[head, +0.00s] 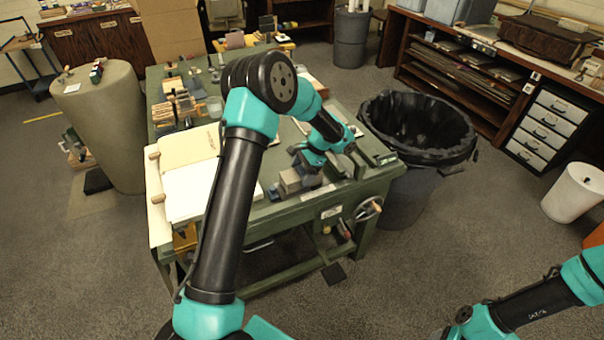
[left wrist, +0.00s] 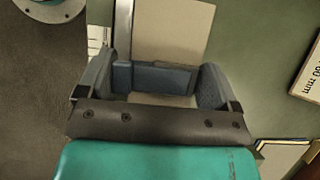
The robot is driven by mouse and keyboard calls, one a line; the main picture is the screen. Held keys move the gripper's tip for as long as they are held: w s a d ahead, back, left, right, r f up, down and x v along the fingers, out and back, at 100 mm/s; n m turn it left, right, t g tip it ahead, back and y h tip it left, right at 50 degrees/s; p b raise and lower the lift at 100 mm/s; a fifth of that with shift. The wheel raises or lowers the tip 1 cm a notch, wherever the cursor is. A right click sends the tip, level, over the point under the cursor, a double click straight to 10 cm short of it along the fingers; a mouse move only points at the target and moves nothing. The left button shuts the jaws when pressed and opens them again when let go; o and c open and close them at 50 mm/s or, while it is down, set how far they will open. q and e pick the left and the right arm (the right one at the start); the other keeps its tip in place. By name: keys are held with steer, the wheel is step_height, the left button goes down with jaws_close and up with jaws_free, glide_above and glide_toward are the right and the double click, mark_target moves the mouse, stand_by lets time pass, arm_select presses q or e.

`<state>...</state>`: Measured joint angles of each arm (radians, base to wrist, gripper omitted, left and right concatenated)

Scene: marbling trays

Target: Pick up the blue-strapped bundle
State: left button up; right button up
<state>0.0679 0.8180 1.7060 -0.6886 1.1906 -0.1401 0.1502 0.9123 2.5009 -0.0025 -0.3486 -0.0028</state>
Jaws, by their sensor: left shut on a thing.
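The blue-strapped bundle (left wrist: 152,78) shows between the fingers of my left gripper (left wrist: 155,85) in the left wrist view. Its blue strap crosses the near side, and a pale strip shows below it. My left gripper is shut on it, one finger at each side. In the head view my left gripper (head: 298,172) is low over the front right part of the green workbench (head: 270,215). I cannot tell whether the bundle touches the bench top. My right arm enters at the lower right; its gripper is out of the frame.
White paper (head: 188,190) lies on the bench's left front. Wooden blocks and small tools (head: 178,105) stand behind it. A black-lined bin (head: 418,130) stands close to the bench's right end. A handwheel (head: 367,210) sticks out at the front. A tan drum (head: 103,130) stands left.

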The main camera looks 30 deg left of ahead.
arm_select(q)
step_height(320, 180, up, 3)
steer(key=shift+s+d+f, duration=0.1)
steer(key=shift+s, duration=0.05)
steer(key=s+d+r, duration=0.1)
steer(key=s+d, duration=0.7)
steer(key=s, duration=0.5)
steer(key=shift+s+r, duration=0.15)
